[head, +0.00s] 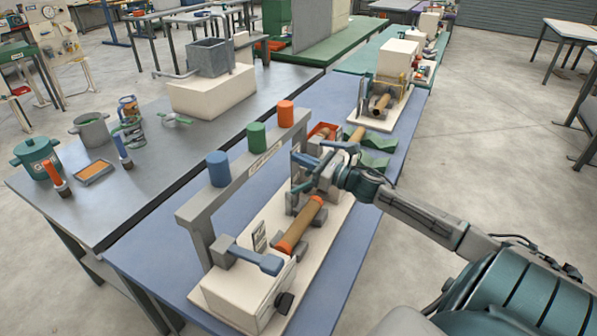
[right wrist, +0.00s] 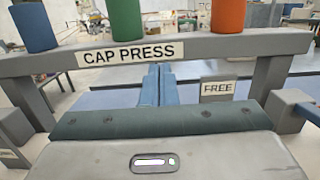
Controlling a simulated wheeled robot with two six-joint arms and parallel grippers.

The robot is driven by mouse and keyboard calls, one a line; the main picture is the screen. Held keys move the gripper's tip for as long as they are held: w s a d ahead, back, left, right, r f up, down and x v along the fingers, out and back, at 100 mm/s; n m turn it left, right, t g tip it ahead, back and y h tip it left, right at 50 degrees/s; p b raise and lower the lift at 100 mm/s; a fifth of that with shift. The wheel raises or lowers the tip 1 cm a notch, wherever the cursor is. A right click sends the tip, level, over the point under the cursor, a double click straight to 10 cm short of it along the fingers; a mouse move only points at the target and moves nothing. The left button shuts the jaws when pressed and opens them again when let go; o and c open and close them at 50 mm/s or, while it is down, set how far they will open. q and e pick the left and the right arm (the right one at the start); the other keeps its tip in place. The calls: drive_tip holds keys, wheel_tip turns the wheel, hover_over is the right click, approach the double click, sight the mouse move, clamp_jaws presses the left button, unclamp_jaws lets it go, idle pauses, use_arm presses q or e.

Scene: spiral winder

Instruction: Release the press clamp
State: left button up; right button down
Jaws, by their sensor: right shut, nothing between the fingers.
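The grey cap press frame (head: 190,217) stands along the blue bench, and its "CAP PRESS" sign (right wrist: 128,53) reads clearly in the right wrist view. A near clamp block carries a blue lever (head: 257,260) that sticks out to the right. A far grey block (right wrist: 288,110) has a similar blue bar (right wrist: 312,113), beside a "FREE" label (right wrist: 217,88). A brown tube (head: 303,222) with an orange end lies on the white base. My right gripper (right wrist: 159,85) is shut and empty, its blue fingertips pointing toward the frame, left of the far block. My left gripper is out of view.
Blue (head: 218,168), green (head: 257,137) and orange (head: 285,113) cylinders top the frame. Another white-based station (head: 382,115) stands farther along the bench. The grey table (head: 150,190) at left holds pots and tools.

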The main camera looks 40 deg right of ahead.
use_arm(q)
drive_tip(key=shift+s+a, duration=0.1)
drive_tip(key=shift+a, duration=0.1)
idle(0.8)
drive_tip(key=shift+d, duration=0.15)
